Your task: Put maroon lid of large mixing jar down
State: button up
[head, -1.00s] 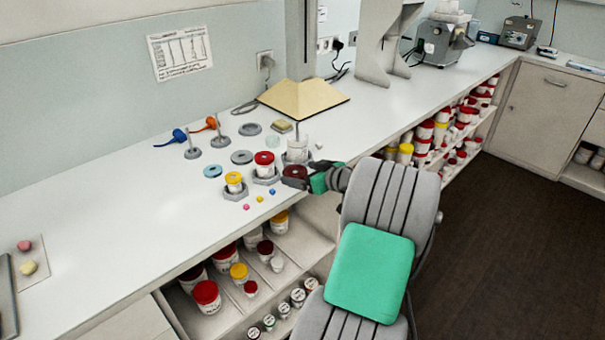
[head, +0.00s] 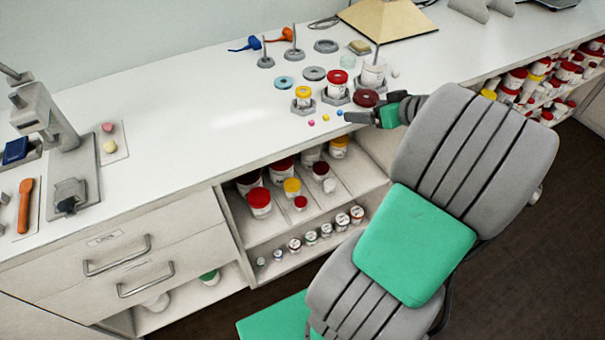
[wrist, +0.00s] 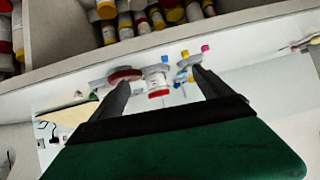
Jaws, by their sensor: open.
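The maroon lid (head: 366,98) lies flat, apparently on the counter, in front of the large mixing jar (head: 373,76). The large jar is white, stands in a grey holder and has a thin rod rising from it. My gripper (head: 350,117) is open and empty, just in front of the lid at the counter's front edge. In the wrist view the open fingers (wrist: 160,85) point toward the counter, and the maroon lid (wrist: 124,75) shows beyond the left finger. Whether a finger touches the lid I cannot tell.
A red-lidded jar (head: 337,84) and a yellow-lidded jar (head: 303,95) stand in grey holders left of the lid. Small coloured pieces (head: 325,118) lie in front of them. Grey discs (head: 314,73) lie behind. Shelves of jars (head: 292,190) are below.

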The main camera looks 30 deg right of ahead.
jog(key=a+f+g, duration=0.2)
jog(key=a+g, duration=0.1)
jog(key=a, duration=0.6)
jog(key=a+f+g, duration=0.2)
jog(key=a, duration=0.8)
jog(key=s+a+f+g+h, duration=0.2)
jog(key=s+a+g, duration=0.1)
jog(key=s+a, duration=0.8)
jog(key=shift+m, duration=0.3)
jog(key=r+p, duration=0.1)
jog(key=r, duration=0.1)
jog(key=d+r+p, duration=0.1)
jog(key=r+p, duration=0.1)
jog(key=shift+r, duration=0.15)
